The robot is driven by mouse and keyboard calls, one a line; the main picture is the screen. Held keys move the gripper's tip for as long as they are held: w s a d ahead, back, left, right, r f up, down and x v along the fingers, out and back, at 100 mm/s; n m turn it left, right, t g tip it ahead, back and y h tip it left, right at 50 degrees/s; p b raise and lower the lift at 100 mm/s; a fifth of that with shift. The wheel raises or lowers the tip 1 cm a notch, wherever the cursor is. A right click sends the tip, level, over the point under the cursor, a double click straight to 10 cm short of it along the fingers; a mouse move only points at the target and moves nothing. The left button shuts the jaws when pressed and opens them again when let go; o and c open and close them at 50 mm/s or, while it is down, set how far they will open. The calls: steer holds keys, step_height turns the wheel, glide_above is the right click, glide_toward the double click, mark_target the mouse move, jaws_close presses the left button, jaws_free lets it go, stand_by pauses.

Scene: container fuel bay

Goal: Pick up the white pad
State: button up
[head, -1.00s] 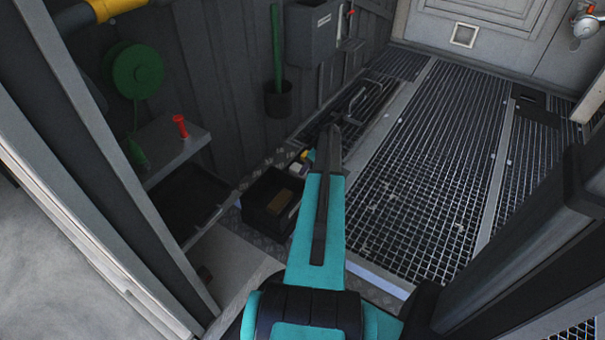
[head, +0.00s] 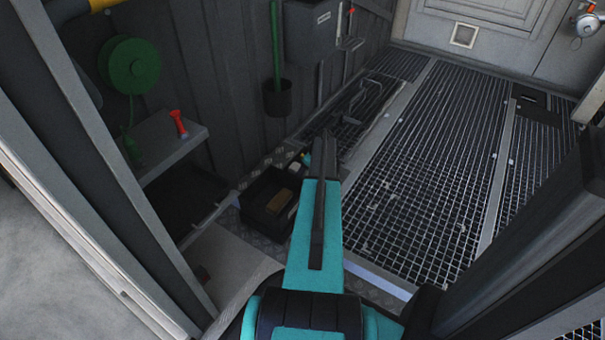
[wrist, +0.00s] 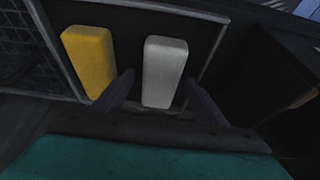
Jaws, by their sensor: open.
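The white pad (wrist: 164,72) stands out in the wrist view, lying in a dark tray (wrist: 205,60) beside a yellow pad (wrist: 88,62) on its left. My gripper (wrist: 158,78) is open, with one dark finger by the near left side of the white pad and the other by its near right side. The left finger lies between the two pads. I cannot tell whether either finger touches the white pad. In the head view a small pale patch that looks like the white pad (head: 295,167) shows left of my arm, which hides my gripper's fingers.
A black open box (head: 248,207) with a brown block (head: 279,201) inside stands left of my arm. A grey shelf (head: 165,148) with a red object (head: 178,124) is further left. Grating floor (head: 420,190) to the right is mostly clear. A green pole stands in a holder (head: 277,98).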

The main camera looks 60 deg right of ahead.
stand_by(0.5)
steer(key=c, duration=1.1)
steer(key=shift+r+p, duration=1.9)
steer(key=shift+r, duration=3.1)
